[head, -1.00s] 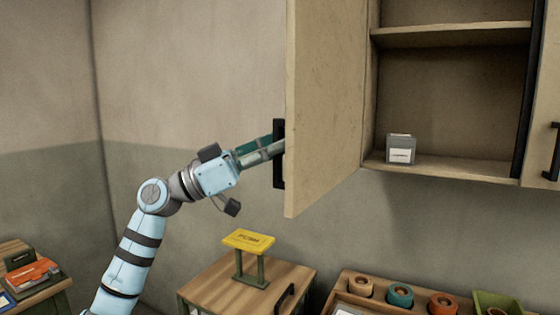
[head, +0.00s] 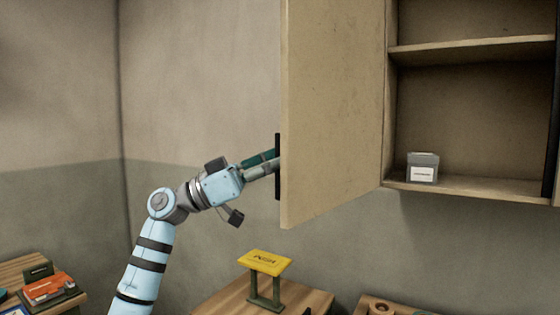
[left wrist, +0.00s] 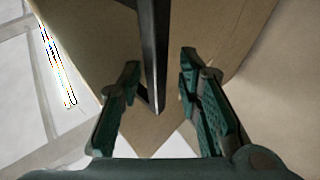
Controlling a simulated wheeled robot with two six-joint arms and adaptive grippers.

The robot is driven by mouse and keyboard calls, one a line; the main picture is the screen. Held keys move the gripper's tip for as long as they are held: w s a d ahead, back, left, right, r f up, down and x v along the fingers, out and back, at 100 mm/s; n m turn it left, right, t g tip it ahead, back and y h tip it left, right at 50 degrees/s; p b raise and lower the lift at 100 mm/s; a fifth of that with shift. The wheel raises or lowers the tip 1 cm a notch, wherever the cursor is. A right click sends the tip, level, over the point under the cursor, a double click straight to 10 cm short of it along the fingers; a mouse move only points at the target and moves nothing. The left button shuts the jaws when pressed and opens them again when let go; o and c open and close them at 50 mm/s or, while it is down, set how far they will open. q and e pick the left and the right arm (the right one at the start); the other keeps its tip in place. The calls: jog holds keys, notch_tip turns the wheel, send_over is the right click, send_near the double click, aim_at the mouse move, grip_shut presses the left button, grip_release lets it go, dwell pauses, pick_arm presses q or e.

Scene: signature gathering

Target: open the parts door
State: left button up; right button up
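The wooden cabinet door (head: 335,110) stands swung open, its inner face toward the head view. In the left wrist view the dark handle (left wrist: 155,60) runs between the two green fingers of my left gripper (left wrist: 160,85). The fingers are apart, with gaps on both sides of the bar. My right gripper is not in view.
The open cabinet has a shelf (head: 470,48) and a small grey labelled box (head: 423,168) on its floor. Below are a wooden bench (head: 225,300) with a yellow sign (head: 265,262) and, at left, a table with an orange item (head: 48,288). The wall beside the arm is clear.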

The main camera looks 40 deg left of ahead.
pick_arm(q)
jog(key=v, duration=0.7)
jog(key=shift+f, duration=0.15)
jog(key=shift+s+a, duration=0.1)
jog(key=shift+a, duration=0.05)
